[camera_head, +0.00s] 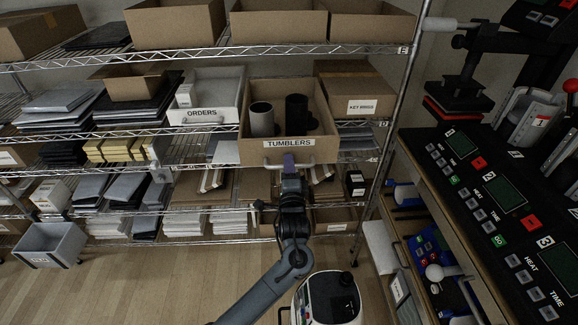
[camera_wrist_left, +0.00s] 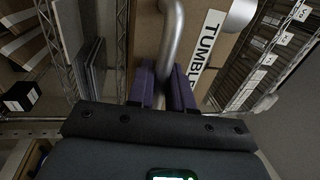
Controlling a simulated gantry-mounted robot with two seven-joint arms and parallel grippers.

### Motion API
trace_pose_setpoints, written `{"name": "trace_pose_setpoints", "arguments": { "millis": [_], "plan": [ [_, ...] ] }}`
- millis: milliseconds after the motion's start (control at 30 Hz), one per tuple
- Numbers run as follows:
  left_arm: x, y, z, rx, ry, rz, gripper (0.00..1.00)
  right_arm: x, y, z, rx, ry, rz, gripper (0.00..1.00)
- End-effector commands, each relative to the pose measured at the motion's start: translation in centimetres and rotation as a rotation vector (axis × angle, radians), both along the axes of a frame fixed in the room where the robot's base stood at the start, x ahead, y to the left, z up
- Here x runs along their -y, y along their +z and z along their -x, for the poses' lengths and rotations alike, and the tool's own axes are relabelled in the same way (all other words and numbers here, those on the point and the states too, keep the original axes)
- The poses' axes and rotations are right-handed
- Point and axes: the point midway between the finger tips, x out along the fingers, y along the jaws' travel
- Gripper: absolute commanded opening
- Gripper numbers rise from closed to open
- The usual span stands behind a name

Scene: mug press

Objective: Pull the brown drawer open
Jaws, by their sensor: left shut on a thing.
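The brown drawer (camera_head: 253,155) labelled TUMBLERS is on the middle shelf of the wire rack in the head view. Its front stands out toward me, and its open top shows a grey tumbler (camera_head: 261,121) and a black tumbler (camera_head: 296,110) upright inside. A metal bar handle (camera_wrist_left: 172,30) runs across its front. My left gripper (camera_head: 289,162) is at the handle, and its purple fingers (camera_wrist_left: 163,80) are shut around the bar in the left wrist view. The fingertips partly hide the handle in the head view. My right gripper is in neither view.
A white ORDERS bin (camera_head: 203,116) stands left of the drawer, and a KEY BRINGS box (camera_head: 362,105) stands to its right. A rack post (camera_head: 403,95) and a bench with black mug presses (camera_head: 490,190) are on the right.

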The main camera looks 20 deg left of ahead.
Motion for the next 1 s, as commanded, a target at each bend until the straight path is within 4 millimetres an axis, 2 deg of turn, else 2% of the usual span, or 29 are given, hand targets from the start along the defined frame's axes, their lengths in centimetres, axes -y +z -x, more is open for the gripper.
{"name": "trace_pose_setpoints", "arguments": {
  "millis": [233, 267, 367, 767, 1000],
  "plan": [
    [0.0, 0.0, 0.0, -0.001, 0.001, 0.001, 0.00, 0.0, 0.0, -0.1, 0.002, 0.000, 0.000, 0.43],
    [0.0, 0.0, 0.0, -0.001, 0.001, 0.001, 0.22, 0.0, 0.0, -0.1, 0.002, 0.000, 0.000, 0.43],
    [0.0, 0.0, 0.0, -0.001, 0.001, 0.001, 0.37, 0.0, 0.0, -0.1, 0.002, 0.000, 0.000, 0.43],
    [0.2, -0.2, 0.4, -0.001, -0.001, 0.000, 0.37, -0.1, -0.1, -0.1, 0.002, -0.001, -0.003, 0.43],
    [1.3, -1.0, 3.1, -0.001, -0.001, 0.001, 0.37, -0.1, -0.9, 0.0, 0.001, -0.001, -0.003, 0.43]
  ]
}}
